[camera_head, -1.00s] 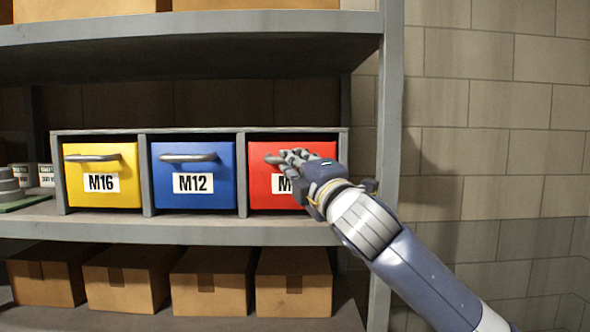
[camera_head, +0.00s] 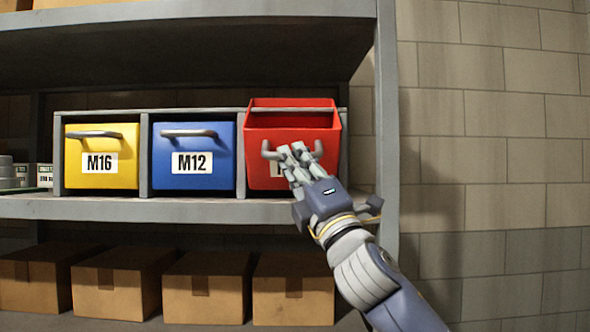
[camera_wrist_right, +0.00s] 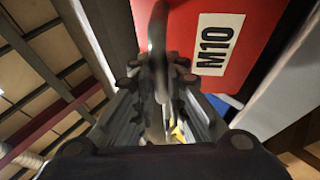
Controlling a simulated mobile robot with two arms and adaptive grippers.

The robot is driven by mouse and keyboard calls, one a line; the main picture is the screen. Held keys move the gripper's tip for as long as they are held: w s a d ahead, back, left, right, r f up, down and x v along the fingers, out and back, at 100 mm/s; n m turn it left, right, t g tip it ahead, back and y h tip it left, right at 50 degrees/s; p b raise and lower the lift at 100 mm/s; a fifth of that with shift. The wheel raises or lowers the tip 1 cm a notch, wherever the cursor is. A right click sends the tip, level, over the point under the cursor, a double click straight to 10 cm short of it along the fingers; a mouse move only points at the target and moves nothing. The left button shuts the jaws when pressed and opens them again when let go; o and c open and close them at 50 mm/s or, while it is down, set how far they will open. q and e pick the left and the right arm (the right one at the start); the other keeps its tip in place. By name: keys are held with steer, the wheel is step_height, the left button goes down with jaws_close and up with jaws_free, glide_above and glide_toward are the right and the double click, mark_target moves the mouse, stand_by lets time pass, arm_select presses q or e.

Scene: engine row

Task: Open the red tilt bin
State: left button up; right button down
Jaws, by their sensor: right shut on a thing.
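The red tilt bin (camera_head: 291,117) is in the right bay of the bin rack in the head view. Its top leans out toward me and its open inside shows. My right gripper (camera_head: 299,158) is shut on the bin's grey handle (camera_head: 318,149) at the front. The gripper covers most of the bin's label in the head view. In the right wrist view the red front with its M10 label (camera_wrist_right: 219,44) is close, and the handle (camera_wrist_right: 158,35) runs between the fingers (camera_wrist_right: 160,95). My left gripper is not in view.
A blue M12 bin (camera_head: 212,176) and a yellow M16 bin (camera_head: 92,180) stand closed to the left in the rack. A shelf upright (camera_head: 386,150) is close on the right. Cardboard boxes (camera_head: 292,300) line the shelf below.

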steer(key=shift+s+f, duration=0.1)
steer(key=shift+f, duration=0.4)
steer(key=c, duration=1.6)
jaws_free()
steer(key=v, duration=1.2)
